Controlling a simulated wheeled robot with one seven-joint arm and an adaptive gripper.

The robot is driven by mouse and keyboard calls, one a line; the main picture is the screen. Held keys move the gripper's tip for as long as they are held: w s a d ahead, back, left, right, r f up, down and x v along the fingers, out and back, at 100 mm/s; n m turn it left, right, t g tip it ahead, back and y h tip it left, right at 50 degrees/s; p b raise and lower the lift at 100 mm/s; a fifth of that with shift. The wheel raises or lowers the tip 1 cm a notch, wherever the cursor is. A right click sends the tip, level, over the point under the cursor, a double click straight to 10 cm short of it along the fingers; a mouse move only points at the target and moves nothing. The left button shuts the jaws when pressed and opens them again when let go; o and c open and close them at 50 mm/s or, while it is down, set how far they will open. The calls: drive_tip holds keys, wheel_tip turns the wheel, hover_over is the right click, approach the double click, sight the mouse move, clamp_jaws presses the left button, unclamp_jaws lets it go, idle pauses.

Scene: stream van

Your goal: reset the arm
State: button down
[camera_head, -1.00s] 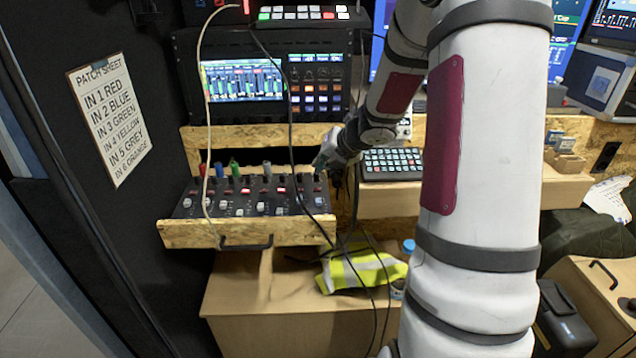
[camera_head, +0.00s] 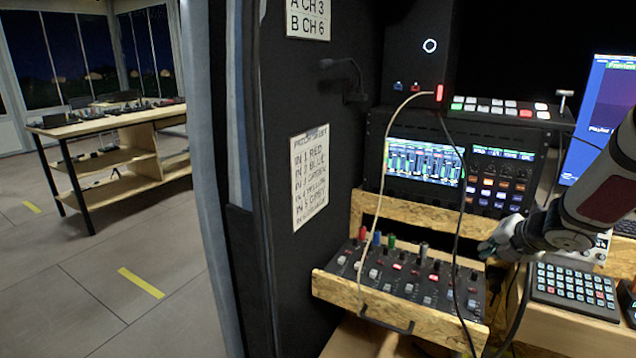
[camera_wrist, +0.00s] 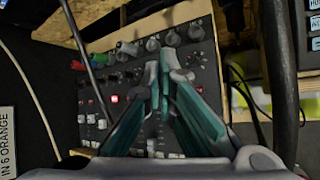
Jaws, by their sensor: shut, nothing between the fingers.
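My gripper (camera_head: 492,247) is at the right in the head view, just beyond the right end of the audio mixer (camera_head: 408,283). In the wrist view my gripper (camera_wrist: 163,75) shows its green-grey fingers closed together with nothing between them. The mixer (camera_wrist: 125,75) lies behind and below the fingers there. Several coloured plugs stand along the mixer's back edge in the head view. I cannot tell from the pictures whether the fingertips touch the mixer.
A keypad (camera_head: 575,290) lies right of the mixer. A black cable (camera_head: 459,190) and a pale cable (camera_head: 383,170) hang in front of the rack. The patch sheet (camera_head: 310,178) is on the left wall. Open floor (camera_head: 120,270) and a workbench (camera_head: 105,125) lie further left.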

drive_tip(key=s+a+r+m+g+h+p, duration=0.1)
drive_tip(key=s+a+r+m+h+p, duration=0.2)
drive_tip(key=s+r+m, duration=0.55)
drive_tip(key=s+a+r+m+h+p, duration=0.25)
drive_tip(key=s+a+r+m, duration=0.3)
drive_tip(key=r, duration=0.55)
drive_tip(key=s+a+r+m+g+y+p, duration=0.1)
drive_tip(key=s+a+m+g+y+p, duration=0.1)
drive_tip(key=s+a+m, duration=0.4)
drive_tip(key=s+a+r+m+g+y+p, duration=0.1)
drive_tip(key=s+a+m, duration=0.5)
drive_tip(key=s, duration=1.1)
drive_tip(key=a+g+y+p, duration=0.1)
drive_tip(key=a+y+p, duration=0.1)
drive_tip(key=a+y, duration=0.1)
drive_tip(key=shift+s+a+r, duration=0.3)
drive_tip(key=shift+a, duration=0.4)
drive_tip(key=shift+a, duration=0.1)
